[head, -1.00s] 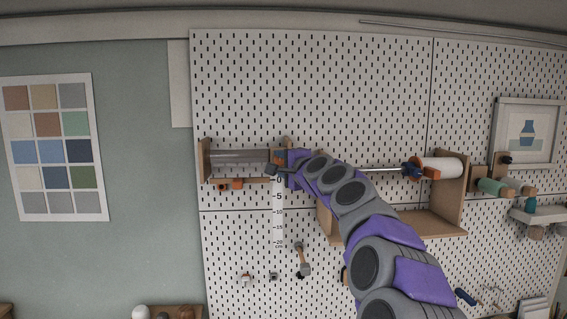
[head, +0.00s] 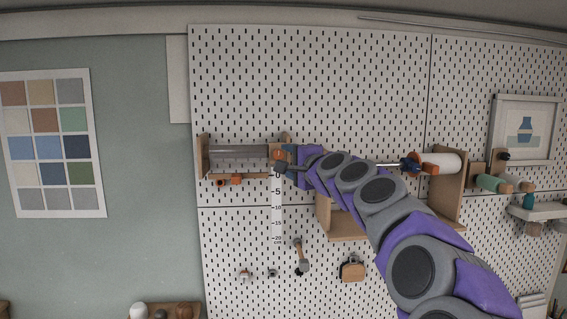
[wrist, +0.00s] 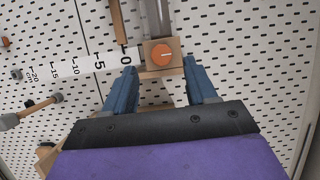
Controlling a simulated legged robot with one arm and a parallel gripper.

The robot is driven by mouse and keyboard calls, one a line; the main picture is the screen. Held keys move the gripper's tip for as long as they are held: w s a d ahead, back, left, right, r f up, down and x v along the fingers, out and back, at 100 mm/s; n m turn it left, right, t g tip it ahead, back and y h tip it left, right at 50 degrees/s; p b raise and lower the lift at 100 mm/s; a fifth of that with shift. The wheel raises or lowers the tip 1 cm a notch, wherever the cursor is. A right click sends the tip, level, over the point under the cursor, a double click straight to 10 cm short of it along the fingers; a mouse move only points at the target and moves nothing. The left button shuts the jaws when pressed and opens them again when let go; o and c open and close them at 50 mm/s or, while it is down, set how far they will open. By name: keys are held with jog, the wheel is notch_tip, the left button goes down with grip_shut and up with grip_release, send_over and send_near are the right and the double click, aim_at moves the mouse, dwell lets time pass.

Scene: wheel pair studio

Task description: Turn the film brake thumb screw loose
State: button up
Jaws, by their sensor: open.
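An orange round knob (wrist: 161,54) with a pale line across its face, which looks like the thumb screw, sits on a wooden block (wrist: 178,45). It also shows in the head view (head: 278,154), at the right end of a grey rail. My gripper (wrist: 158,70) is open, its two blue fingers apart on either side of the knob's line, with the knob seen just beyond the tips. In the head view my gripper (head: 283,159) reaches the knob from the right. I cannot tell whether a finger touches it.
A white scale strip (head: 277,205) hangs below the block. Small orange parts (head: 236,180) sit under the rail. A wooden shelf (head: 350,228) and a white roll (head: 447,163) are to the right. A hammer-like tool (head: 301,255) hangs below on the pegboard.

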jog(key=b+v, duration=0.1)
jog(key=v, duration=1)
jog(key=shift+s+b, duration=0.3)
jog(key=shift+f, duration=0.1)
jog(key=s+a+f+n+g+b, duration=0.35)
jog(key=s+f, duration=0.25)
jog(key=f, duration=0.5)
jog(key=s+a+f+n+g+h+b, duration=0.1)
jog(key=s+a+f+n+g+b, duration=0.4)
jog(key=f, duration=0.6)
jog(key=s+a+f+n+g+b, duration=0.1)
jog(key=s+a+f, duration=0.1)
jog(key=s+f, duration=0.7)
jog(key=s+d+f+n+g+h+b, duration=0.2)
jog(key=s+d+f+g+h+b, duration=0.1)
jog(key=s+f, duration=0.9)
jog(key=s+d+f+n+g+h+b, duration=0.2)
jog(key=s+d+f+g+b, duration=0.3)
jog(key=s+d+f, duration=0.3)
jog(key=s+f+g+h, duration=0.1)
jog(key=s+f, duration=0.3)
jog(key=f, duration=0.5)
jog(key=shift+s+d+b, duration=0.15)
jog(key=shift+s+b, duration=0.2)
jog(key=shift+b, duration=0.05)
